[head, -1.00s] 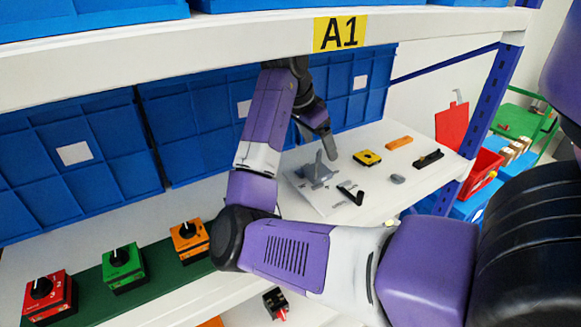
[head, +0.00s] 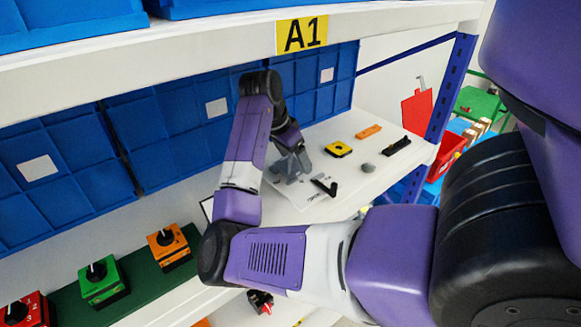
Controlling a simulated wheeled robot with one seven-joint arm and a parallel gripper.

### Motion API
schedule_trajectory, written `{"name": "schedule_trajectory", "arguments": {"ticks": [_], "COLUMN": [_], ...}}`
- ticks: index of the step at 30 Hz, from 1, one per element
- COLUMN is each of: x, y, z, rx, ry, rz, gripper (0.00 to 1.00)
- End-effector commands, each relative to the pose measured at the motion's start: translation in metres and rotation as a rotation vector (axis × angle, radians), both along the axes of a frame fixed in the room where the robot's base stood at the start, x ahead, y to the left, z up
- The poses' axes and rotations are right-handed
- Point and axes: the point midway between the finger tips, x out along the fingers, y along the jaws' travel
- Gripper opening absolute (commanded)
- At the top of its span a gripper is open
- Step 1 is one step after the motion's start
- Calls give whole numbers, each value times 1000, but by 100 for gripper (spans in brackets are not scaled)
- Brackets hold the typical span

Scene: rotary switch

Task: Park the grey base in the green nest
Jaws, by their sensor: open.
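A grey piece (head: 279,171), which looks like the grey base, sits on a pale sheet on the white shelf, in the middle of the head view. My gripper (head: 296,163) is at this piece, pointing down, with its fingers overlapping it in the picture. It is open; whether it touches the piece cannot be told. I cannot pick out a green nest for certain.
A black angled piece (head: 325,187), a yellow block (head: 338,149), an orange bar (head: 369,131), a dark bar (head: 397,146) and a grey lump (head: 368,168) lie nearby. Orange (head: 168,246) and red (head: 22,312) switch boxes flank the green one. Blue bins (head: 60,180) stand behind; a shelf beam (head: 230,52) runs above.

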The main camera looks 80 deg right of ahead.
Motion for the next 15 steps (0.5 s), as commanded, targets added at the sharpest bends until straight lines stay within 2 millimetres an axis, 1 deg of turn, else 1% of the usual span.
{"name": "schedule_trajectory", "arguments": {"ticks": [1,5,6,8,9,11,15], "x": [0,0,0,0,0,0,0], "y": [0,0,0,0,0,0,0], "z": [0,0,0,0,0,0,1], "rx": [0,0,0,0,0,0,0], "ry": [0,0,0,0,0,0,0], "rz": [0,0,0,0,0,0,0], "gripper": [78,52,44,33,25,14,14]}}
